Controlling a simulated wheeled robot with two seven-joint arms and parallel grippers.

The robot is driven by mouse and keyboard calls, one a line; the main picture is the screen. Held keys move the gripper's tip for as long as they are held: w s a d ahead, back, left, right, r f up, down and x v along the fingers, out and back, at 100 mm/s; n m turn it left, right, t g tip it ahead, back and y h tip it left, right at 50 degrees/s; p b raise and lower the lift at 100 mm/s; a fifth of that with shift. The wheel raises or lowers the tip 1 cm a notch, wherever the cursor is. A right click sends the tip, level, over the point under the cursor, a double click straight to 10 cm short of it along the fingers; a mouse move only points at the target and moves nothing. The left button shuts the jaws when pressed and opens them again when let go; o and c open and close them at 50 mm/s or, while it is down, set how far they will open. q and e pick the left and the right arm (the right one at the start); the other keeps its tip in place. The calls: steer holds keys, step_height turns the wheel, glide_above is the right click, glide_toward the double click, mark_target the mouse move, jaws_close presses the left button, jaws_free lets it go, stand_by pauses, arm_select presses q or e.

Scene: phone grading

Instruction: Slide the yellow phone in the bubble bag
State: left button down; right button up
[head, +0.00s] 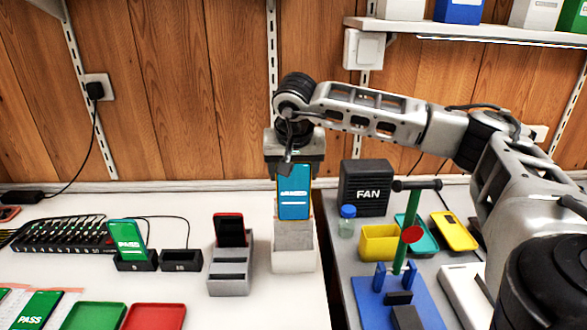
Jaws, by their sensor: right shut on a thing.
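The yellow phone (294,192) is upright with its lit blue screen facing me and a thin yellow edge. My right gripper (294,165) points down and is shut on the phone's top end. A pale grey bag (293,236), which looks like the bubble bag, stands upright in a white holder (294,258) directly below. The phone's lower part overlaps the bag in the picture. I cannot tell whether its bottom edge is inside the bag's mouth or in front of it. My left gripper is out of view.
A grey slotted stand (230,270) with a dark red-edged phone (230,230) is left of the holder. A green-screen phone (127,240) stands in a dock. Green (94,316) and red (155,317) trays lie in front. A fan box (366,187) and blue-based press (400,300) are right.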

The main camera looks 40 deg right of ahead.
mark_target(294, 211)
steer(key=shift+f, duration=0.15)
stand_by(0.8)
steer(key=shift+f+b, duration=0.4)
steer(key=shift+f, duration=0.1)
steer(key=shift+f, duration=0.15)
steer(key=shift+f+b, duration=1.75)
steer(key=shift+f, duration=0.65)
steer(key=shift+f, duration=0.15)
steer(key=shift+f+b, duration=1.5)
steer(key=shift+f, duration=0.55)
steer(key=o, duration=1.5)
steer(key=shift+c, duration=0.2)
